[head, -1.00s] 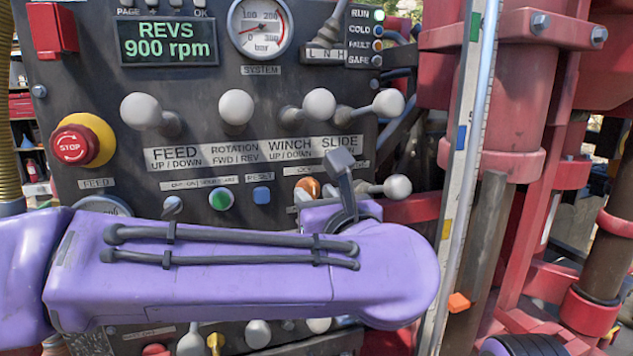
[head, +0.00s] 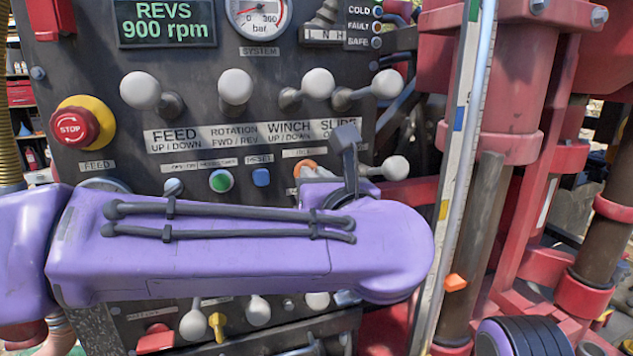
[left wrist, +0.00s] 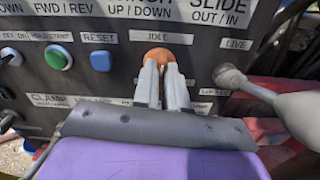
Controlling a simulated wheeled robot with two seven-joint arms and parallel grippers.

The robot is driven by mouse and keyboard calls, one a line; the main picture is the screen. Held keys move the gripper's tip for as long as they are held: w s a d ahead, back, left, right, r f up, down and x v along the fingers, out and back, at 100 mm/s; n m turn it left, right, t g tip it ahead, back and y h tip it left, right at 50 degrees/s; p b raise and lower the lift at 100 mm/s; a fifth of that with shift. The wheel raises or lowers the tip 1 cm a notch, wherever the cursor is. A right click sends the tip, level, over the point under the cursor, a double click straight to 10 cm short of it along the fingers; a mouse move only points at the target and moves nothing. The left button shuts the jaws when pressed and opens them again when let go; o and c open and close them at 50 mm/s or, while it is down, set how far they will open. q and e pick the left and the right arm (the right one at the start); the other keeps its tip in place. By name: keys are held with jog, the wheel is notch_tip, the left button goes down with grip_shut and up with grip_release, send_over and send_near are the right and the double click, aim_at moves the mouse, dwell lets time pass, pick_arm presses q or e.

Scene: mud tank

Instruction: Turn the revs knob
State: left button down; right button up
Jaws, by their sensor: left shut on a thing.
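The revs knob is an orange round knob (left wrist: 160,56) below the IDLE label in the left wrist view. In the head view a bit of the orange knob (head: 304,166) shows above my purple left arm. My left gripper (left wrist: 162,70) is shut on the knob, its two grey fingers at the knob's sides. In the head view the gripper is mostly hidden behind my arm. The display (head: 164,20) reads REVS 900 rpm. My right gripper is not in view.
Several white-balled levers (head: 235,87) stand out above the knob. A red stop button (head: 74,127) is at the left. Green (left wrist: 57,57) and blue (left wrist: 101,61) buttons sit left of the knob, and a grey ball lever (left wrist: 230,77) right of it. Red machinery (head: 512,80) stands at the right.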

pick_arm(q)
jog(key=shift+d+f+m+p, duration=0.1)
jog(key=shift+m+p, duration=0.4)
jog(key=shift+m, duration=3.35)
jog(key=shift+d+f+m+p, duration=0.1)
jog(key=shift+m+p, duration=0.4)
jog(key=shift+m, duration=3.35)
jog(key=c, duration=1.2)
grip_release()
